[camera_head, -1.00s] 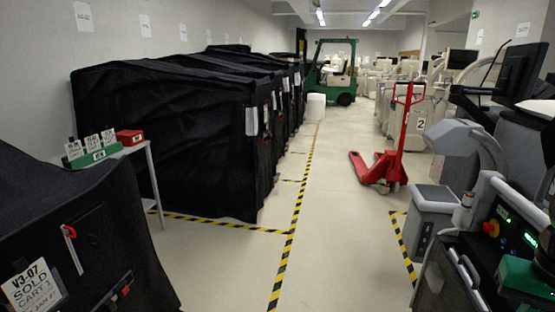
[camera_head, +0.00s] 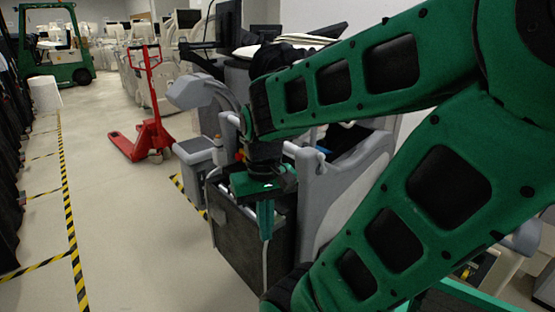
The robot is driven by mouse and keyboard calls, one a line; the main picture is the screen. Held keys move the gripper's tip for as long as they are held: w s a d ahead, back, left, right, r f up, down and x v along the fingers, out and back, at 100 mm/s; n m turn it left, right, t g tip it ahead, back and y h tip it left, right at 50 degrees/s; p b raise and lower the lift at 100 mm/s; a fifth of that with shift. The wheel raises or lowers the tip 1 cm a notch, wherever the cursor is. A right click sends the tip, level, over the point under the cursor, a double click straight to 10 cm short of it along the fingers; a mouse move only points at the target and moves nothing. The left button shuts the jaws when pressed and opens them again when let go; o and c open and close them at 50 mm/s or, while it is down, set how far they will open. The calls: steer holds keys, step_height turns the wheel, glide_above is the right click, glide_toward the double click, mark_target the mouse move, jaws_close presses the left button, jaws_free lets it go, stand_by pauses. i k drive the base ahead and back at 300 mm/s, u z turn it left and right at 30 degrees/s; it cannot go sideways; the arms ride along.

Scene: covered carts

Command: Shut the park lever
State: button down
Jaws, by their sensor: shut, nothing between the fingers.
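I cannot make out the park lever in the current head view. My arm, green with dark openings, fills the right side. My gripper (camera_head: 266,232) points down at the middle of the picture, shut and empty, in front of the dark boxy side of a grey machine (camera_head: 325,190). I cannot tell whether it touches that machine. A thin pale upright strip shows just below the fingers, and I cannot tell what it belongs to. My arm hides much of the machine's right side.
Black covered carts (camera_head: 8,150) show at the left edge. A red pallet jack (camera_head: 150,135) stands on the open floor, and a green forklift (camera_head: 58,50) is at the back left. Yellow-black tape (camera_head: 68,210) marks the floor.

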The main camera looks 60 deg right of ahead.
mark_target(323, 170)
steer(key=z, duration=1.55)
